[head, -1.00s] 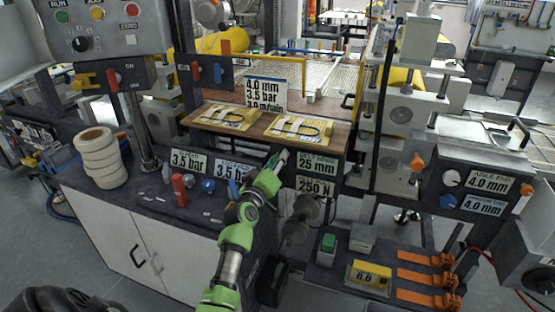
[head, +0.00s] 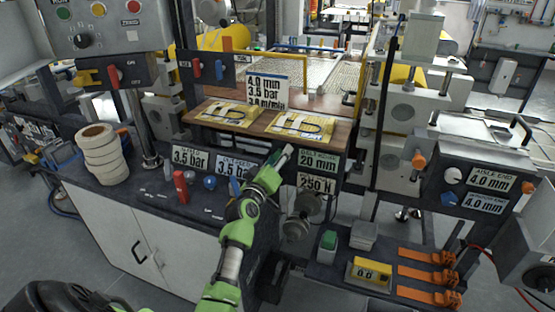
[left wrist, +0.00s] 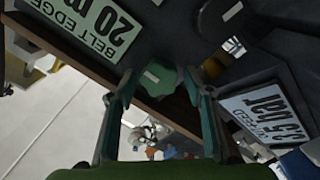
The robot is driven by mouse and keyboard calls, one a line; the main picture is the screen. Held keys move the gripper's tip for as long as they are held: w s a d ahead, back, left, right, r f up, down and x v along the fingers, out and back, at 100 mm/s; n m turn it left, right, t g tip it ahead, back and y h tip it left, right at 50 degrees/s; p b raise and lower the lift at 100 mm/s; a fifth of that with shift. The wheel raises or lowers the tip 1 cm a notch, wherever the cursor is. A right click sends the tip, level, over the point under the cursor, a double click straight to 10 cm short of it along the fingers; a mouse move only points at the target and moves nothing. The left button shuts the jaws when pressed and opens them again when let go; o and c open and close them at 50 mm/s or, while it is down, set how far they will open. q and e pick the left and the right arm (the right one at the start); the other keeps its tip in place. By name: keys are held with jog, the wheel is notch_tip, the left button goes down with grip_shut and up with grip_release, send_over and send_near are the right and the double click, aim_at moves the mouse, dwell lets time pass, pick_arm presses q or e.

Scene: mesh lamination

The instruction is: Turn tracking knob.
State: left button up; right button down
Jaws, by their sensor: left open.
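The tracking knob is a dull green, lobed knob with a pale mark on its face (left wrist: 152,84); it shows in the left wrist view between my fingers. In the head view my left gripper (head: 286,156) covers it at the front of the machine. My left gripper is open, with one finger on each side of the knob; I cannot tell whether they touch it. The belt edge sign (head: 318,162) beside the gripper reads 20 mm, and it also shows in the left wrist view (left wrist: 95,25). My right gripper is not in view.
A 250 N sign (head: 316,185) hangs just below. A wooden shelf (head: 262,127) with yellow-edged pads lies above the gripper. A red knob (head: 180,187) and a blue knob (head: 210,183) stand on the dark bench at left, near stacked tape rolls (head: 101,155).

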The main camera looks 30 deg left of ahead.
pick_arm(q)
jog(key=v, duration=1.2)
jog(key=d+f+m+g+h, duration=0.1)
jog(key=d+f+g, duration=0.15)
jog(key=f, duration=0.65)
jog(key=d+f+m+g+h, duration=0.1)
jog(key=d+f+m, duration=0.15)
jog(key=f, duration=0.75)
jog(key=s+d+f+m+g+h, duration=0.15)
jog(key=s+d+f, duration=0.35)
jog(key=f, duration=0.6)
jog(key=s+d+f+m+g+h, duration=0.1)
jog(key=s+d+f+m+g, duration=0.15)
jog(key=s+f, duration=0.55)
jog(key=s+d+f+m+g, duration=0.2)
jog(key=s+d+f+g, duration=0.2)
jog(key=s+f, duration=1)
jog(key=s+f+m+g, duration=0.2)
jog(key=s+f, duration=0.2)
jog(key=s, duration=0.7)
jog(key=s+f+m+g, duration=0.3)
jog(key=s+f, duration=0.2)
jog(key=s, duration=0.6)
jog(key=shift+s+d, duration=0.2)
jog(key=shift+s, duration=0.15)
jog(key=shift+f, duration=0.1)
